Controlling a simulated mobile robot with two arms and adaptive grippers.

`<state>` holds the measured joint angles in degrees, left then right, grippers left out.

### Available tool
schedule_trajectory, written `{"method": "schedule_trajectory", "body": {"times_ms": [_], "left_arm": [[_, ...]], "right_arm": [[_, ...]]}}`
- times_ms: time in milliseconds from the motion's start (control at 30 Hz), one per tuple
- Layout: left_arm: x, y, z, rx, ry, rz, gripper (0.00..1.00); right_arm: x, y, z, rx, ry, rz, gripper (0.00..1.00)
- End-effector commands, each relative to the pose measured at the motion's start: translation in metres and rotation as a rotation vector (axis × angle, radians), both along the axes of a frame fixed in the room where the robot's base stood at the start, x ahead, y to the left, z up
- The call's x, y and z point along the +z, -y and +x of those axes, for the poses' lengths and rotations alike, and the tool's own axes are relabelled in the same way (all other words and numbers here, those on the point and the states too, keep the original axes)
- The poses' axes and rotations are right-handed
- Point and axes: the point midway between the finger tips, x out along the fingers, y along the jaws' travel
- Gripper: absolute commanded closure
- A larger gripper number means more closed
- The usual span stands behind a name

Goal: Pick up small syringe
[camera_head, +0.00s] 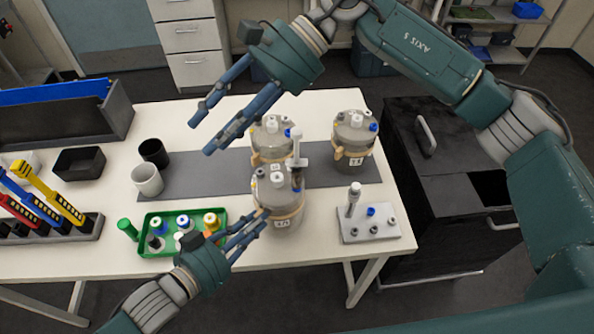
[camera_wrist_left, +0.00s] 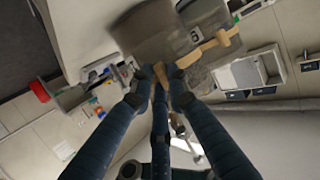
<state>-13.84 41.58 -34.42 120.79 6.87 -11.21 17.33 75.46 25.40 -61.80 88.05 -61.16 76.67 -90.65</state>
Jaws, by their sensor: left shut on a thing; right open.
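A white syringe-like part (camera_head: 298,146) stands upright on the front bioreactor (camera_head: 285,221). A grey upright syringe-like part (camera_head: 354,197) stands in a small pale rack (camera_head: 372,236) at the table's right. I cannot tell which is the small syringe. My left gripper (camera_head: 261,222) is at the front bioreactor's left side, below the white part and apart from both syringe-like parts. In the left wrist view its fingers close on a tan clamp (camera_wrist_left: 173,73) at the vessel's band. My right gripper (camera_head: 200,137) is open and empty above the table, left of the rear bioreactors.
Two more bioreactors (camera_head: 353,150) (camera_head: 271,127) stand behind on a grey mat (camera_head: 212,172). A green tray (camera_head: 146,249) with several bottles lies left of my left gripper. Two cups (camera_head: 147,180) (camera_head: 153,151) and a pipette rack (camera_head: 62,236) stand farther left.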

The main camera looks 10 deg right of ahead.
Motion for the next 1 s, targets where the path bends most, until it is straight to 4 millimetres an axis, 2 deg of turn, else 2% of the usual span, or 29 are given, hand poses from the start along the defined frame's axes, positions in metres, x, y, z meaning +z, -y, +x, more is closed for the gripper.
{"method": "schedule_trajectory", "body": {"times_ms": [33,100,200,300,433,567,800,1000], "left_arm": [[-0.007,-0.002,-0.001,0.003,-0.013,0.01,1.0],[-0.007,-0.002,-0.001,0.003,-0.013,0.01,1.0],[-0.007,-0.002,-0.001,0.003,-0.013,0.01,1.0],[-0.007,-0.002,-0.001,0.003,-0.013,0.01,1.0],[-0.007,-0.002,-0.001,0.003,-0.013,0.01,1.0],[-0.007,-0.002,-0.001,0.003,-0.013,0.01,1.0],[-0.007,-0.002,-0.002,0.003,-0.013,0.01,1.0],[-0.007,-0.002,-0.001,0.003,-0.013,0.01,1.0]], "right_arm": [[-0.008,0.008,-0.003,0.097,0.134,-0.103,0.58],[-0.022,0.027,-0.002,0.231,0.291,-0.248,0.58],[-0.031,0.059,0.007,0.394,0.459,-0.438,0.58],[-0.03,0.088,0.019,0.512,0.563,-0.587,0.58],[-0.026,0.111,0.028,0.598,0.626,-0.701,0.58],[-0.036,0.119,0.031,0.626,0.642,-0.739,0.58],[-0.077,0.119,0.03,0.625,0.641,-0.736,0.58],[-0.092,0.119,0.03,0.623,0.642,-0.734,0.58]]}}
